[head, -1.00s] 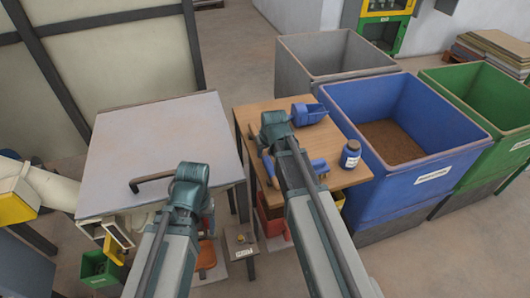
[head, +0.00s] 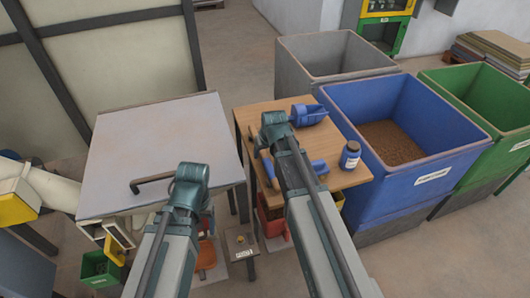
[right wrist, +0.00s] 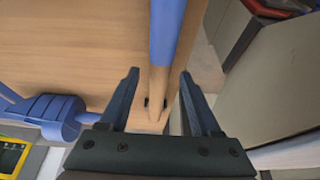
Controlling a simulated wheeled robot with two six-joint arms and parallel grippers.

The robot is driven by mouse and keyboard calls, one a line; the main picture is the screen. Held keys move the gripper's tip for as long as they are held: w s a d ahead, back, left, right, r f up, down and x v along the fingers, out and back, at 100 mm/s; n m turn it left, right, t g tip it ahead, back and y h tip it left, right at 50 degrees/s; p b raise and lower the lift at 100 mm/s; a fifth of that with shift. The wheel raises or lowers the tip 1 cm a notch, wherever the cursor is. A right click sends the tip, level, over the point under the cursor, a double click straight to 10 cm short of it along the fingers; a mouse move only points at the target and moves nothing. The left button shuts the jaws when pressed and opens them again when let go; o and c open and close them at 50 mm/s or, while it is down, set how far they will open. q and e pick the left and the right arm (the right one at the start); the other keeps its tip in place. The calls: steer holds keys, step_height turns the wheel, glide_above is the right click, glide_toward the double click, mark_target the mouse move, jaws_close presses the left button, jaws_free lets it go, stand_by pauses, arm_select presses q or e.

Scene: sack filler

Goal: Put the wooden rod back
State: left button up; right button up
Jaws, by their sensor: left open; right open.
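The wooden rod (right wrist: 158,82), with a blue section at its upper end, runs down the right wrist view along the edge of the wooden table (right wrist: 70,50). My right gripper (right wrist: 158,74) is open, with one finger on each side of the rod. I cannot tell whether either finger touches it. In the head view my right arm (head: 275,125) reaches over the table and hides its fingers. My left arm (head: 188,185) is in front of the grey slanted panel, and its fingers are hidden behind it.
The grey panel (head: 165,140) is left.

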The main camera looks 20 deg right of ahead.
steer(key=p+v, duration=1)
steer(key=v, duration=0.2)
steer(key=shift+r+p, duration=0.25)
steer(key=shift+p, duration=0.15)
